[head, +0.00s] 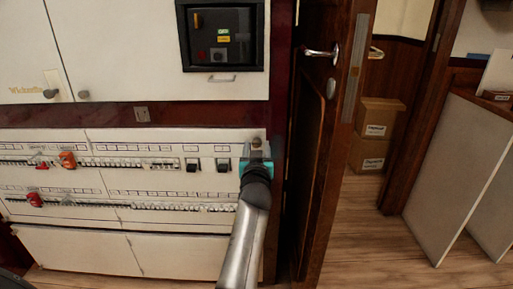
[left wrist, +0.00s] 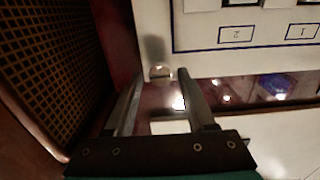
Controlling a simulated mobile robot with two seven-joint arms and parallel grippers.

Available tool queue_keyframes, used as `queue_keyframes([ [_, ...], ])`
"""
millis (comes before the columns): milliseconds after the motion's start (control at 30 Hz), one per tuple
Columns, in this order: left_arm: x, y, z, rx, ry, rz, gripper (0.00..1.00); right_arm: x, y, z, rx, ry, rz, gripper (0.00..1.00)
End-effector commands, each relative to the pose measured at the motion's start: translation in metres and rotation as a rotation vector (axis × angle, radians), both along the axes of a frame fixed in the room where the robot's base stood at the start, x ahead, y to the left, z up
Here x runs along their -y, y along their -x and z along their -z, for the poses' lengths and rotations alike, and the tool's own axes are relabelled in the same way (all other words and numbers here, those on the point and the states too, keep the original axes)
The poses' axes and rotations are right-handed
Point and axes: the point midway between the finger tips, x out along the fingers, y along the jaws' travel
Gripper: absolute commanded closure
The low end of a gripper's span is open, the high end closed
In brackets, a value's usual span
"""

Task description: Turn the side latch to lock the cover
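The side latch (head: 257,142) is a small round metal knob at the upper right edge of the white breaker panel (head: 140,142). In the left wrist view the latch (left wrist: 160,72) lies between and just beyond my fingertips. My left gripper (head: 256,151) is in front of the panel's right edge, just below the latch. In the left wrist view the left gripper (left wrist: 160,76) is open, with one finger on either side of the latch and a gap visible between them. I cannot tell whether a finger touches it. My right gripper is not in view.
Breaker rows (head: 120,163) with red and orange switches lie left of my gripper. A dark meter window (head: 221,37) is above. A brown wooden door (head: 325,130) stands close on the right. Cardboard boxes (head: 379,118) and leaning boards (head: 455,170) are beyond it.

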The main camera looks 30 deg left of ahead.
Motion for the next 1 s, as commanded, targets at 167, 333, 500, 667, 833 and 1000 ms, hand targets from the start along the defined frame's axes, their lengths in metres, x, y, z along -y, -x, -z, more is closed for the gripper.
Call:
queue_keyframes([
  [167,-0.0002,0.0001,0.0001,0.000,0.000,0.000,0.66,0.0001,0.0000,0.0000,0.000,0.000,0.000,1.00],
  [333,-0.0002,0.0001,0.0002,0.000,0.000,0.000,0.85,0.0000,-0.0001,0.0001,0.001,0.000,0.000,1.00],
  [500,-0.0002,0.0000,0.0002,0.000,0.000,0.000,1.00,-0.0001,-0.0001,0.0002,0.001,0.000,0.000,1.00],
  [667,-0.0001,0.0000,0.0001,-0.001,-0.001,0.000,1.00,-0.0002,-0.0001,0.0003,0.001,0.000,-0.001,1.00],
  [833,-0.0001,0.0000,0.0000,-0.006,-0.010,0.000,1.00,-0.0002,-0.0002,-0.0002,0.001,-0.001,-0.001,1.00],
  [1000,-0.0004,0.0000,-0.0005,-0.034,-0.055,0.000,1.00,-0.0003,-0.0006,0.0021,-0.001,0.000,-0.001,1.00],
])
